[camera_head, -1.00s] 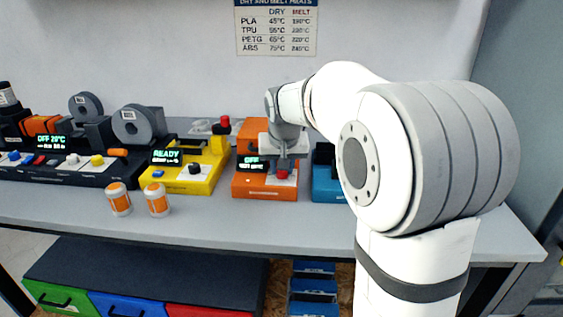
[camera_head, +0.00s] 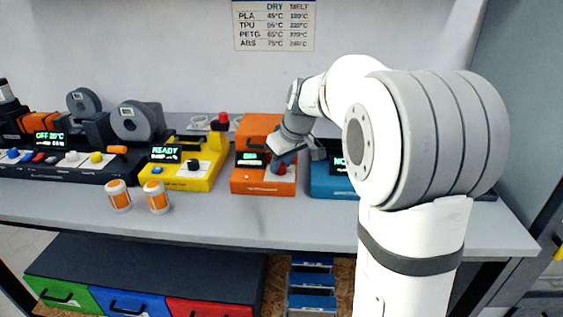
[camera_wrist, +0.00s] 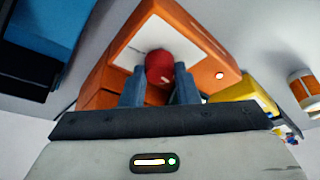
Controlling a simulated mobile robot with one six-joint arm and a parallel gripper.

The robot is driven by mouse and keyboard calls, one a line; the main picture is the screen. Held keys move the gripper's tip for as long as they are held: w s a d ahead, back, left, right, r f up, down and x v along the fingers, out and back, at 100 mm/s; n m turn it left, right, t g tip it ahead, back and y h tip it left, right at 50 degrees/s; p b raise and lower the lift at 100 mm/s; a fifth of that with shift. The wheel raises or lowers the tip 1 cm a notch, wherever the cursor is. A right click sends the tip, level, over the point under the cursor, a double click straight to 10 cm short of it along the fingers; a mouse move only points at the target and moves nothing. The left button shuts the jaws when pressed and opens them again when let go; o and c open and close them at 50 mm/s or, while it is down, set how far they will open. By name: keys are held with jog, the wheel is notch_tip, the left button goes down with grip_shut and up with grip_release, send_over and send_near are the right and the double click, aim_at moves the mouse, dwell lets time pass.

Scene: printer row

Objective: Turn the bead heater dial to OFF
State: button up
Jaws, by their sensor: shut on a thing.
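The orange machine (camera_head: 249,184) stands in the row on the bench, with a small dark display (camera_head: 251,159) showing green text too small to read surely. Its red dial (camera_head: 280,169) is on the white panel at its front right. In the wrist view the red dial (camera_wrist: 159,68) sits between the two blue-grey fingers of my gripper (camera_wrist: 160,84). My gripper (camera_head: 281,164) is shut on the dial and tilted over the machine. The dial's pointer and any markings are hidden or too small to read.
A yellow machine (camera_head: 212,160) stands to the left and a blue one (camera_head: 326,183) close to the right. Two orange-and-white cylinders (camera_head: 119,195) (camera_head: 157,196) stand near the bench front. The bench front before the orange machine is clear. A settings chart (camera_head: 274,26) hangs behind.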

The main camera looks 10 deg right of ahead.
dwell(0.4)
jog(key=o, duration=1)
jog(key=p+v, duration=0.1)
jog(key=v, duration=0.5)
jog(key=shift+s+d+r, duration=0.1)
jog(key=shift+d+r, duration=0.05)
jog(key=shift+r, duration=0.2)
jog(key=shift+s+d+r, duration=0.1)
jog(key=shift+s+r, duration=0.15)
jog(key=shift+r, duration=0.25)
jog(key=s+m+p, duration=0.1)
jog(key=s+p, duration=0.3)
jog(key=s, duration=0.4)
jog(key=s+a+r+m+g+h+p, duration=0.1)
jog(key=s+m+p, duration=0.1)
jog(key=s+p, duration=0.3)
jog(key=s+a+r+m+h+p, duration=0.1)
jog(key=s+p, duration=0.3)
jog(key=s, duration=0.9)
jog(key=shift+a+m+p, duration=0.1)
jog(key=shift+m+p, duration=0.3)
jog(key=shift+m, duration=0.3)
